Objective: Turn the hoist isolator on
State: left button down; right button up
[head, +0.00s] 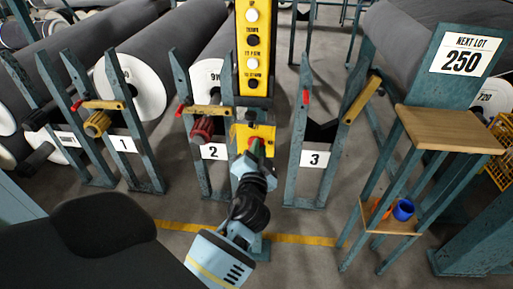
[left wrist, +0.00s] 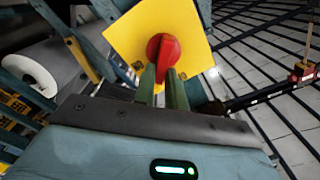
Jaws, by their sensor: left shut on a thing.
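The hoist isolator is a yellow plate (left wrist: 190,25) with a red rotary knob (left wrist: 162,48) in the left wrist view. In the head view its yellow box (head: 264,131) sits low on the post, below the button panel, and its knob is mostly hidden by my gripper. My left gripper (left wrist: 162,84) has green fingers on either side of the knob's handle and is shut on it. It also shows in the head view (head: 257,150), reaching up to the box. The handle points down toward the gripper in the left wrist view. My right gripper is not in view.
A yellow button panel (head: 254,75) with black and white buttons stands above the isolator. Roll stands numbered 1 (head: 123,145), 2 (head: 213,152) and 3 (head: 315,159) flank it. At right is a wooden-topped stand (head: 445,130) with a blue cup (head: 403,210).

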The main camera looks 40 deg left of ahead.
pick_arm(q)
jog(key=shift+w+d+f+m+p, duration=0.1)
jog(key=shift+f+m+p, duration=0.15)
jog(key=shift+m, duration=1.25)
jog(key=shift+w+d+f+m+p, duration=0.1)
jog(key=shift+m+p, duration=0.25)
jog(key=shift+m, duration=1.15)
jog(key=shift+d+f+m+p, duration=0.1)
jog(key=shift+f+m+p, duration=0.15)
jog(key=shift+m, duration=1.25)
jog(key=c, duration=1.4)
grip_release()
jog(key=shift+c, duration=0.2)
jog(key=shift+f, duration=0.1)
jog(key=shift+s, duration=0.15)
